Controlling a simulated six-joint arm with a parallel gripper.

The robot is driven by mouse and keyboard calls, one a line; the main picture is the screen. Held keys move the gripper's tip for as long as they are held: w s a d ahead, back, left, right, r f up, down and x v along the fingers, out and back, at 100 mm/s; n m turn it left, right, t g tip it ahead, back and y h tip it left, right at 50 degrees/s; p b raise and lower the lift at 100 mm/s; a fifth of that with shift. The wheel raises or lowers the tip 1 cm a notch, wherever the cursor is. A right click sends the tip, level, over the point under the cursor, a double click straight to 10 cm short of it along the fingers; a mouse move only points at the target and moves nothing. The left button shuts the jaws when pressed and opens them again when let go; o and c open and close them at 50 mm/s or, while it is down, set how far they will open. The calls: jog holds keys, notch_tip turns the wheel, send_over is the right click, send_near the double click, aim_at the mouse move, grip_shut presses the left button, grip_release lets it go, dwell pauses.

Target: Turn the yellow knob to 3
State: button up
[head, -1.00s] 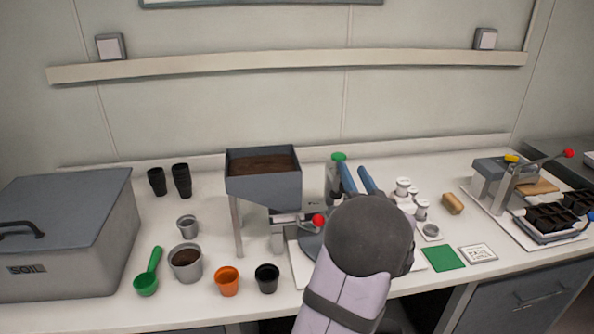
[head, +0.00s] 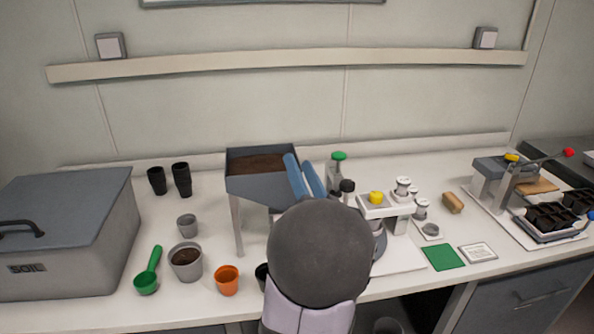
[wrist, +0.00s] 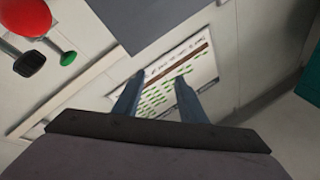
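A yellow knob (head: 376,197) sits on top of a small white-topped stand (head: 385,210) right of the middle of the bench in the head view. No number or pointer on it can be read. A second yellow knob (head: 511,157) is on the grey press (head: 492,180) at the far right. My gripper (head: 300,164) is left of the middle yellow knob, in front of the soil hopper in the picture. Its two blue fingers stand apart with nothing between them; the wrist view also shows the gripper (wrist: 158,82) empty. No yellow knob shows in the wrist view.
The soil hopper (head: 262,185) stands behind my arm. A green-topped bottle (head: 339,157) and several white-capped pieces flank the stand. Pots and a green scoop (head: 148,278) lie left. The wrist view shows a red ball (wrist: 27,15) and a wall chart (wrist: 170,85).

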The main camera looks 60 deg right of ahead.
jog(key=shift+w+a+r, duration=0.15)
jog(key=shift+a+r, duration=0.05)
jog(key=shift+a, duration=0.45)
jog(key=shift+o, duration=1.4)
jog(key=n+g+b, duration=0.2)
jog(key=n+g, duration=0.3)
jog(key=g, duration=0.1)
send_over(376, 197)
jog(key=v, duration=0.2)
jog(key=shift+h, duration=0.4)
jog(key=f, duration=0.8)
jog(key=shift+s, duration=0.3)
jog(key=shift+f+n, duration=0.1)
jog(key=shift+n, duration=0.2)
